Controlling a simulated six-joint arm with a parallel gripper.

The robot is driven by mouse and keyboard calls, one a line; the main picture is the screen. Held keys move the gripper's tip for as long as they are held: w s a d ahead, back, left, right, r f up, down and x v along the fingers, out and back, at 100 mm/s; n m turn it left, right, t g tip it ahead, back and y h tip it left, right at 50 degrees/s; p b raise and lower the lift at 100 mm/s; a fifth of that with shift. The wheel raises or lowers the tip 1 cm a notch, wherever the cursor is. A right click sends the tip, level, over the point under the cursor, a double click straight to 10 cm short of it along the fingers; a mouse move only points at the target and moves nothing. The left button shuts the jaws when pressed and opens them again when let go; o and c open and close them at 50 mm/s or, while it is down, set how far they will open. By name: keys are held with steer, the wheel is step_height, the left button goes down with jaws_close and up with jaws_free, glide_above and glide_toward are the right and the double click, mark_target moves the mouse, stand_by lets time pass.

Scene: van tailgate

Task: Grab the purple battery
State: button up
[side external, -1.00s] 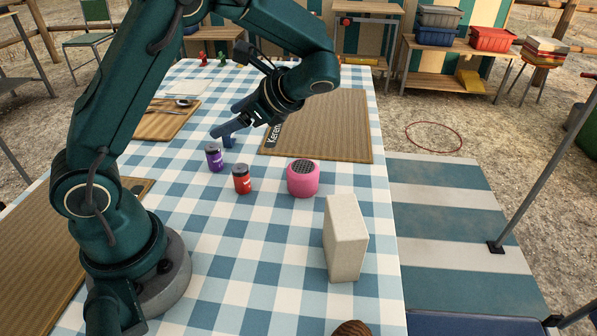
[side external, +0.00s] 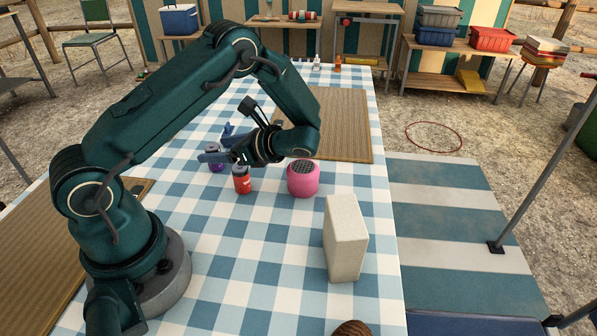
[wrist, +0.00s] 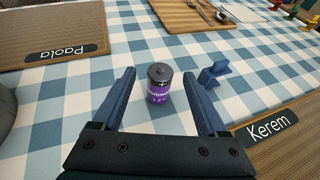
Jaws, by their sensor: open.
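The purple battery (wrist: 158,88) stands upright on the blue-and-white checked tablecloth, with a dark top. In the wrist view it shows between and just beyond the tips of my gripper (wrist: 160,77), whose two fingers are open with nothing held. In the side external view my gripper (side external: 218,145) is low over the table, and its fingers partly hide the purple battery (side external: 216,165). The exact gap between fingers and battery is hard to tell.
A red battery (side external: 241,180) stands close by, just below my gripper, with a pink speaker (side external: 303,178) to its right. A small blue object (wrist: 212,74) sits right of the purple battery. A pale block (side external: 345,238) stands nearer the camera.

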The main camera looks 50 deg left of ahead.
jaws_close()
steer(key=shift+r, duration=0.1)
